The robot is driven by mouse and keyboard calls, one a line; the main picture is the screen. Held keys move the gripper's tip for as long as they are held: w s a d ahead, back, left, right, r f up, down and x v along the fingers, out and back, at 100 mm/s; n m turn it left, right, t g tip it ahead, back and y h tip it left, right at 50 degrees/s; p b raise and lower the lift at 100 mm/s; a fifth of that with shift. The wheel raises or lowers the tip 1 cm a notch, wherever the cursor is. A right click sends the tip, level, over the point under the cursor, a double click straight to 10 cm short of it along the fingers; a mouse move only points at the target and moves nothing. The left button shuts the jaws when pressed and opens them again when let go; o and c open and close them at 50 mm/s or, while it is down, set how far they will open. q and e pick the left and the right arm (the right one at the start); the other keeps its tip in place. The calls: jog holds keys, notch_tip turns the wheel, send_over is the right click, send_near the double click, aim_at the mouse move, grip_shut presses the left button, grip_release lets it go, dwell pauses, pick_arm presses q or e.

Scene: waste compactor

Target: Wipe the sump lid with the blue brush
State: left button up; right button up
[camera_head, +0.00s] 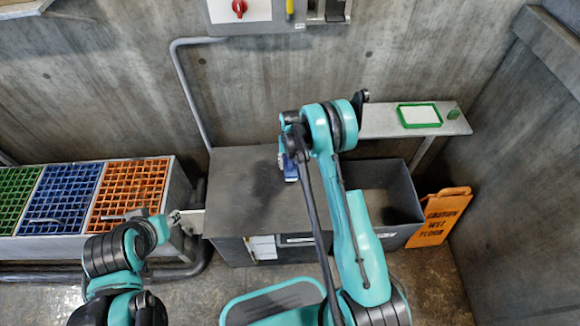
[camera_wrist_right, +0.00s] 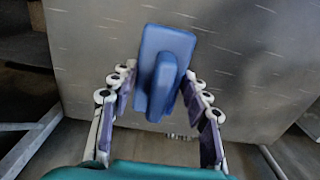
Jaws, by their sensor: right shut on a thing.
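The blue brush (camera_wrist_right: 164,55) is between the fingers of my right gripper (camera_wrist_right: 160,100), which is shut on its handle. In the head view the brush (camera_head: 290,171) shows partly below my right wrist, over the grey metal top (camera_head: 235,165) that looks like the sump lid. A dark smudge lies on this top. The wrist view shows the same grey surface (camera_wrist_right: 240,50) behind the brush; whether they touch I cannot tell. My left gripper (camera_head: 185,217) is at the cabinet's left edge, its fingers too small to judge.
Green, blue and orange grid-topped bins (camera_head: 125,190) stand at left. An open grey bin (camera_head: 402,205) adjoins the cabinet at right, near an orange wet-floor sign (camera_head: 440,217). A shelf (camera_head: 380,122) behind holds a green-rimmed tray (camera_head: 419,115). A pipe (camera_head: 183,80) runs along the wall.

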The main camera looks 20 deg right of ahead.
jog(key=shift+a+r, duration=0.1)
jog(key=shift+r, duration=0.45)
jog(key=shift+r+p, duration=0.55)
jog(key=shift+r, duration=0.15)
jog(key=shift+r+p, duration=0.65)
jog(key=shift+r, duration=0.95)
